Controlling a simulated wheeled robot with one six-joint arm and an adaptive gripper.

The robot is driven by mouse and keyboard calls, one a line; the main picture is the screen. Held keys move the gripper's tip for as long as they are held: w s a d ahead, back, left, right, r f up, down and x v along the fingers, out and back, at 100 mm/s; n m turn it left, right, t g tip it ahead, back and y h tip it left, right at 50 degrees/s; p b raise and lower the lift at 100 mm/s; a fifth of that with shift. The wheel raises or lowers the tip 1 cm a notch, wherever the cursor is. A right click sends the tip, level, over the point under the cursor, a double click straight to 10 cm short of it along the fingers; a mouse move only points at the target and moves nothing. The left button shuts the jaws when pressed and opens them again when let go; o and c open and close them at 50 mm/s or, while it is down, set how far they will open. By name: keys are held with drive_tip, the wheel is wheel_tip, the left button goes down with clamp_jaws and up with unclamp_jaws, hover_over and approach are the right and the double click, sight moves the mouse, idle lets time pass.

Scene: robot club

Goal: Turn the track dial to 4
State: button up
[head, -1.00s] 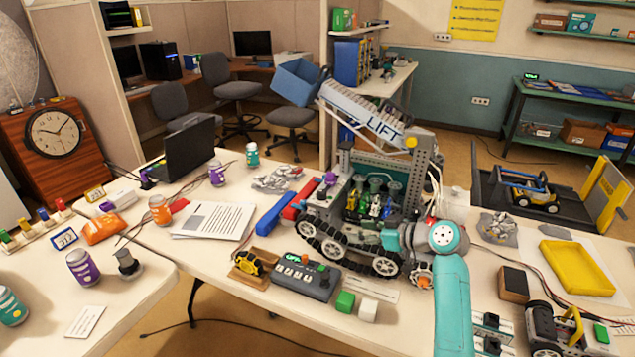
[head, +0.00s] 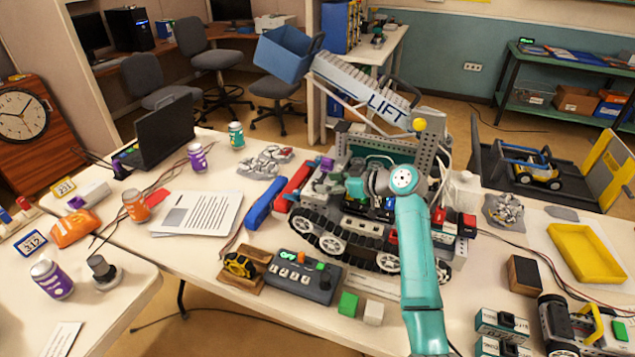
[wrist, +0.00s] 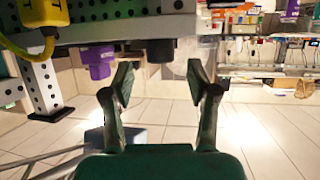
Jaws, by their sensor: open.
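My gripper (wrist: 160,80) is open in the wrist view, with nothing between its fingers. A dark round knob-like part (wrist: 160,50) shows just beyond the fingertips, under a grey perforated beam (wrist: 125,28). A purple block (wrist: 97,60) is beside it to the left. In the head view, my teal arm reaches over the tracked robot (head: 345,235), and my fingers cannot be made out clearly there.
A yellow wheel on a wooden stand (head: 240,266) is left of the control box. Green (head: 348,303) and white (head: 374,312) cubes lie to its right. The raised LIFT arm (head: 375,95) with a blue bin (head: 287,53) rises behind. Papers (head: 200,213) lie left.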

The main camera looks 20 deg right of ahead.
sight(320, 183)
drive_tip(key=shift+x, duration=2.15)
clamp_jaws()
